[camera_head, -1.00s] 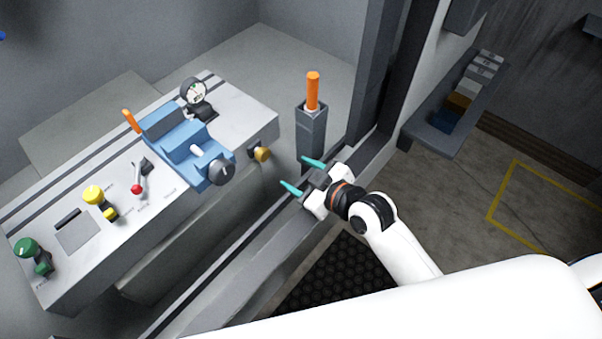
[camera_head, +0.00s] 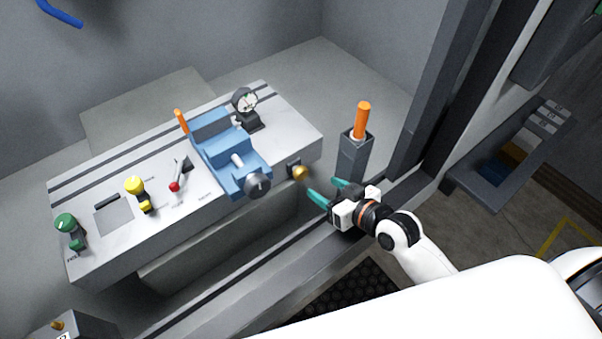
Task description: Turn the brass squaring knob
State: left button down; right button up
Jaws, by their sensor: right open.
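The brass knob (camera_head: 300,172) sticks out of the front side of the grey bench (camera_head: 97,266), near its right end, on a dark mount. My right gripper (camera_head: 326,190) is open and empty, with teal fingers. Its fingertips point left toward the knob and look a short way to its right; I see no contact. My left gripper is not in view.
A blue vise (camera_head: 222,147) with a dark round handle and a dial gauge (camera_head: 246,103) stand on the bench. A grey post with an orange handle (camera_head: 362,120) rises behind my right gripper. A dark frame rail (camera_head: 235,283) runs before the bench.

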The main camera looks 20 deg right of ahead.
aim_at(303, 176)
jog(key=x, duration=0.8)
jog(key=shift+w+f+p, duration=0.15)
jog(key=shift+w+p, duration=0.2)
jog(key=c, duration=1)
jog(key=shift+a+n+h+p, duration=0.1)
jog(key=shift+n+h+p, duration=0.55)
jog(key=shift+p, duration=0.45)
jog(key=shift+s+n+t+h+p, duration=0.1)
jog(key=shift+n+t+h+p, duration=0.2)
jog(key=shift+n+p, duration=0.25)
jog(key=shift+n+h+p, duration=0.3)
jog(key=shift+n+h, duration=0.15)
jog(key=shift+n, duration=0.35)
jog(key=shift+a+n+t+h, duration=0.1)
jog(key=shift+n+t+h, duration=0.35)
jog(key=shift+n, duration=0.35)
